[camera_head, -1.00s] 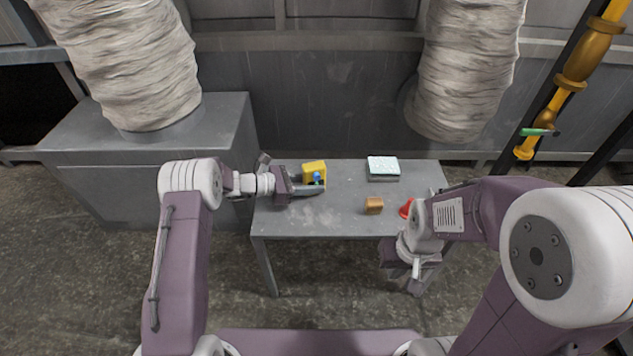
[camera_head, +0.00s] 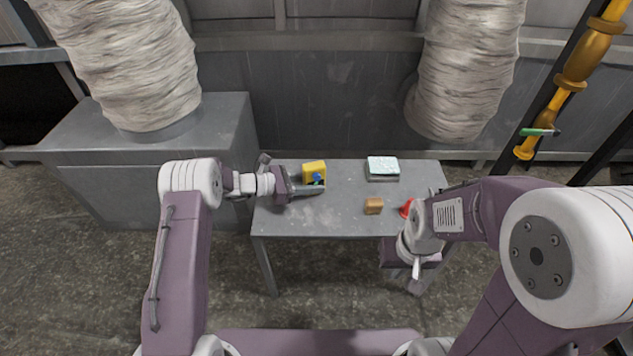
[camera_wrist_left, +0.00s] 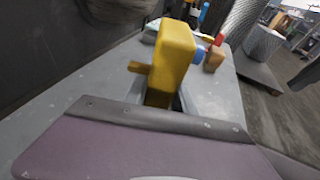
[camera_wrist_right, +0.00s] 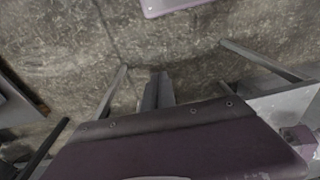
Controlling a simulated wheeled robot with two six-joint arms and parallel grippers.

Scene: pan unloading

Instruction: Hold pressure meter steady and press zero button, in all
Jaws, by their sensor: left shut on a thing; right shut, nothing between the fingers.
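The pressure meter is a yellow box (camera_head: 313,168) on the left part of the table, upright in the left wrist view (camera_wrist_left: 172,55). A blue part (camera_head: 318,177), seemingly its button, juts from one side and also shows in the left wrist view (camera_wrist_left: 200,52). My left gripper (camera_head: 316,186) is shut on the yellow box at its lower part; the wrist view (camera_wrist_left: 163,98) partly hides the fingers behind the gripper body. My right gripper (camera_head: 416,268) is shut and empty, low in front of the table's right front edge. Its fingers (camera_wrist_right: 158,80) point over bare floor.
A brown block (camera_head: 373,205) and a red object (camera_head: 406,208) sit at the table's front right. A grey box with a pale top (camera_head: 383,167) is at the back right. The middle of the grey table (camera_head: 330,222) is clear.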

